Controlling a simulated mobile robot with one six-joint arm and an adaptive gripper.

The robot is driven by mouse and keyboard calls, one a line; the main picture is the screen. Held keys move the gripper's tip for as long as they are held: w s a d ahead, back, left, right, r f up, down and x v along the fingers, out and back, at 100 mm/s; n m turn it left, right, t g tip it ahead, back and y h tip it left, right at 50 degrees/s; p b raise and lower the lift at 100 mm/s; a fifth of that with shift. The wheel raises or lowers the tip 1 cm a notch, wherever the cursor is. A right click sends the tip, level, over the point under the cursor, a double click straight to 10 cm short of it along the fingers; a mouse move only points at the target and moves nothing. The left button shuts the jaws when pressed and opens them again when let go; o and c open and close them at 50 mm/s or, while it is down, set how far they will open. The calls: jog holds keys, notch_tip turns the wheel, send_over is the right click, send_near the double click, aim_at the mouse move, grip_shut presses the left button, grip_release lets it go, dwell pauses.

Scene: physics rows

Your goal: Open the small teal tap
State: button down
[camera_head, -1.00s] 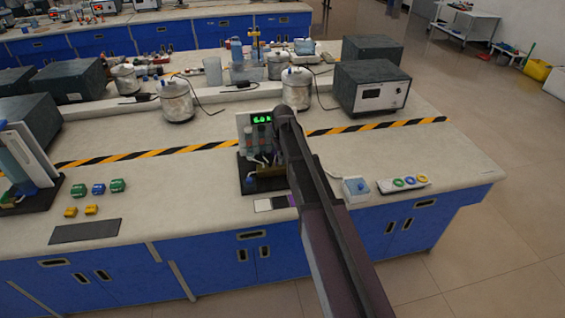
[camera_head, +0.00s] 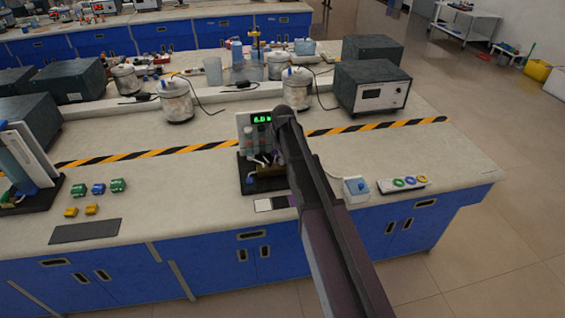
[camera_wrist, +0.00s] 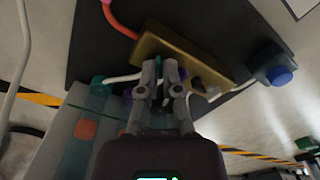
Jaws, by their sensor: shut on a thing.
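The rig with the taps stands on a dark base plate (camera_head: 262,185) near the bench's front edge, partly behind my arm. A brass block (camera_wrist: 205,65) with hoses shows on it in the wrist view; it is small in the head view (camera_head: 268,171). My gripper (camera_wrist: 165,72) is at the block's edge, its two fingers close together and shut on a small part. That part is at the place of the small teal tap, but the fingers mostly hide it, so its colour and turn cannot be read. In the head view my arm hides the gripper.
A blue knob (camera_wrist: 279,76) on a dark housing sits beside the block. A teal cap (camera_wrist: 101,86) and white tubes are close to the fingers. A green-lit display (camera_head: 262,119) stands behind. Small blue-topped box (camera_head: 356,187) and ringed strip (camera_head: 404,184) lie right.

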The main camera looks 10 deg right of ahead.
jog(key=n, duration=0.5)
jog(key=shift+n, duration=1.2)
jog(key=n, duration=0.3)
jog(key=c, duration=1.1)
grip_release()
jog(key=shift+c, duration=0.2)
jog(key=shift+r, duration=0.15)
jog(key=shift+r+p, duration=3.4)
jog(key=shift+p, duration=0.15)
